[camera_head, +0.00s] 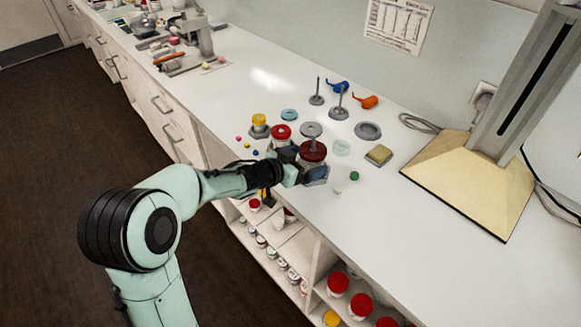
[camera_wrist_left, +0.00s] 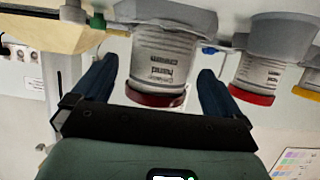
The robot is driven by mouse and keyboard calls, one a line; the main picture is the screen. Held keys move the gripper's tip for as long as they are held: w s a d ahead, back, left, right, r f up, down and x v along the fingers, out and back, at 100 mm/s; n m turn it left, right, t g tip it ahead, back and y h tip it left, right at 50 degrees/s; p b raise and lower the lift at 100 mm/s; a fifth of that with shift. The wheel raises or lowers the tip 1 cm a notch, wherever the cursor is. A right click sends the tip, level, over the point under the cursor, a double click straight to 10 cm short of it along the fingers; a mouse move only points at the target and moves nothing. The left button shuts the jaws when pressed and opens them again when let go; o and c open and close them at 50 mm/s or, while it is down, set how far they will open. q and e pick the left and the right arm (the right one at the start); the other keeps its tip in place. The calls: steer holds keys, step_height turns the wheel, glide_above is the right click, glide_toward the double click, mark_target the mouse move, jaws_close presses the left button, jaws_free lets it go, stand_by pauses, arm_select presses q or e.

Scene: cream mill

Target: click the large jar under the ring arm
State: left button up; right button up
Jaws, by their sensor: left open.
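In the left wrist view, which looks upside down, the clear printed jar (camera_wrist_left: 163,62) stands in a grey holder (camera_wrist_left: 165,17). My left gripper (camera_head: 306,164) is open at the jar, and in the wrist view its dark blue fingers (camera_wrist_left: 157,72) are one on each side of it. Gaps show there between fingers and jar. Part of the jar's body is hidden in the head view. My right gripper is not in view.
A red-lidded jar (camera_head: 280,132) and a yellow-lidded jar (camera_head: 259,121) stand close by on the left. A grey ring (camera_head: 368,130), a tan block (camera_head: 379,155) and a small green piece (camera_head: 354,176) lie to the right. A stand with a wooden base (camera_head: 470,190) is farther right.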

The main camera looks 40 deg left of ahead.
mark_target(313, 149)
arm_select(q)
steer(key=shift+x, duration=1.65)
steer(key=c, duration=1.1)
steer(key=shift+r, duration=0.15)
steer(key=shift+r+p, duration=1.65)
steer(key=shift+p, duration=0.2)
